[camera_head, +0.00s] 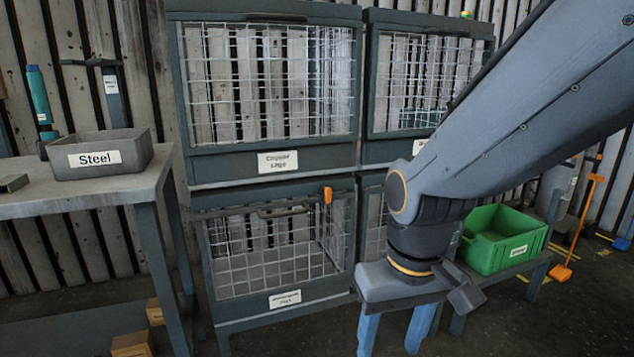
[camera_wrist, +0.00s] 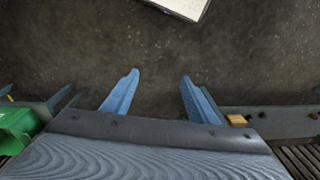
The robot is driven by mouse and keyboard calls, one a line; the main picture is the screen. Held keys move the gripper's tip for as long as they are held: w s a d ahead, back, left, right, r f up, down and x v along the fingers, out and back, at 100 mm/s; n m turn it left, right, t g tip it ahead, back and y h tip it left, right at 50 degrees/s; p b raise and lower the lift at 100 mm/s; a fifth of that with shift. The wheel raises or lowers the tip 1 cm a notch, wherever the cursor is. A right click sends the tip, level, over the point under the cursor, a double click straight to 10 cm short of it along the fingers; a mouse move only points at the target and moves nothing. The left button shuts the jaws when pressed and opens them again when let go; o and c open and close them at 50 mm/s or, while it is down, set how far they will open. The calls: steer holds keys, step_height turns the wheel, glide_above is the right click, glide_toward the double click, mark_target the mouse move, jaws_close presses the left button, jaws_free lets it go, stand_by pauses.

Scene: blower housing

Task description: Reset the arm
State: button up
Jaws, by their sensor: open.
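My gripper (camera_head: 392,335) hangs at the end of my arm in the head view, right of centre, with its two blue fingers pointing down. It also shows in the wrist view (camera_wrist: 158,88), where the fingers stand well apart. The gripper is open, with nothing between the fingers but bare dark floor beneath. In the head view my arm comes in from the upper right and covers part of the cages behind it.
A grey bin labelled Steel (camera_head: 140,157) stands on a table (camera_head: 60,197) at left. Wire cages (camera_head: 265,85) stand behind, the lower one with an orange latch (camera_head: 327,196). A green bin (camera_head: 503,238) sits on a low bench at right. Wooden blocks (camera_head: 131,345) lie low at left.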

steer(key=s+a+r+n, duration=0.1)
steer(key=s+a+r, duration=0.1)
steer(key=s+a, duration=0.15)
steer(key=d+r+m+p, duration=0.3)
steer(key=d+r+p, duration=0.9)
steer(key=p, duration=0.9)
steer(key=shift+s+r+m+g+h, duration=0.3)
steer(key=shift+r+g, duration=0.1)
steer(key=shift+r, duration=0.2)
